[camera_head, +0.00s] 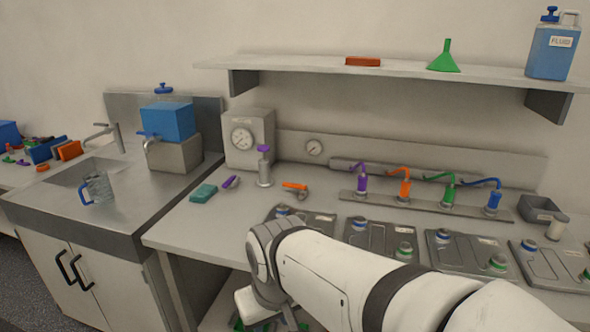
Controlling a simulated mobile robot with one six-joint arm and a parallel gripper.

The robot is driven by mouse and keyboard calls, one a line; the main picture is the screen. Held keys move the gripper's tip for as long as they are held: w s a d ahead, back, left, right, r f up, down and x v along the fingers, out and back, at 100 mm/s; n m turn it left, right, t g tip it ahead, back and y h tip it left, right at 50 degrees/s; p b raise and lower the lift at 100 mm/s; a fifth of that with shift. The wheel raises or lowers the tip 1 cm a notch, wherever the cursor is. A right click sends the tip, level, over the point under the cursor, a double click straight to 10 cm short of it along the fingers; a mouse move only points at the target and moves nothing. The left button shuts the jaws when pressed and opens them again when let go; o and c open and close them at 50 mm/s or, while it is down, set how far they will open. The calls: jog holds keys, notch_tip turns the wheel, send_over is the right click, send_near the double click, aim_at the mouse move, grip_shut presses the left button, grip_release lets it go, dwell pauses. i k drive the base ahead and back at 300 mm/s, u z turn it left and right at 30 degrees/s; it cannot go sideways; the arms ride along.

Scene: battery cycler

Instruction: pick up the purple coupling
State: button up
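A purple coupling (361,183) stands upright on the metal rail (415,206) at the back of the worktop, with a purple hose curving from its top to the wall pipe. Orange (405,187), green (449,193) and blue (493,201) couplings stand in a row to its right. A small purple-handled item (230,182) lies on the worktop farther left, and a metal post with a purple top (264,150) stands near it. My arm reaches in from the lower right and bends down in front of the worktop. My gripper's fingers are not visible.
Several metal plates (380,236) with blue and green fittings line the worktop's front. A teal block (203,193) and an orange-handled tool (295,187) lie at left. A gauge box (249,140) stands behind. A shelf (410,72) overhangs the rail.

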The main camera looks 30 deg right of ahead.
aim_at(363, 178)
jog(key=z, duration=0.65)
jog(key=i, duration=1)
jog(key=z, duration=0.7)
jog(key=k, duration=0.75)
jog(key=z, duration=0.2)
jog(key=i, duration=0.8)
jog(key=u, duration=0.1)
